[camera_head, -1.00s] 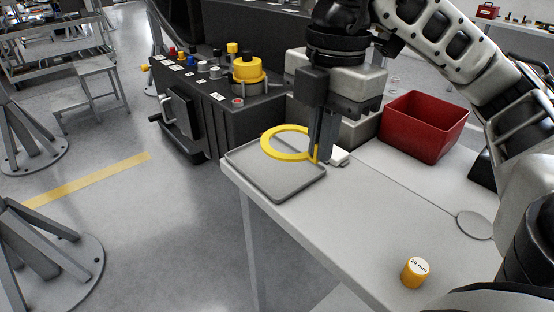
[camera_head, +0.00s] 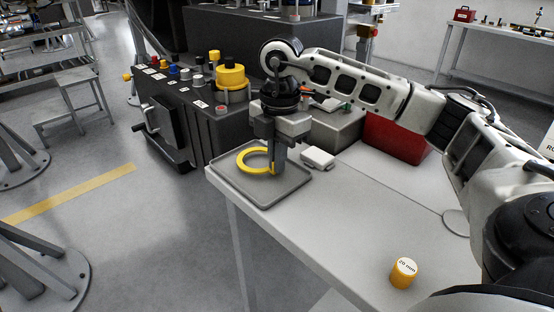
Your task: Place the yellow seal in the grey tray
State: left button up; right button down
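The yellow seal (camera_head: 241,161) is a flat yellow ring, seen over the left-middle part of the grey tray (camera_head: 262,193). My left gripper is not in view.
A white block (camera_head: 317,157) sits right of the tray. A red bin (camera_head: 395,140) stands behind my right arm. A yellow "20 mm" cylinder (camera_head: 403,272) stands at the front right. A black control box (camera_head: 205,125) is behind the tray. The table's middle is clear.

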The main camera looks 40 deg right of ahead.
jog(key=shift+f, duration=0.5)
jog(key=shift+f, duration=0.1)
jog(key=c, duration=1.6)
grip_release()
jog(key=r, duration=0.4)
jog(key=r+p, duration=0.1)
jog(key=r, duration=0.7)
jog(key=shift+d+r, duration=0.15)
jog(key=shift+d, duration=0.2)
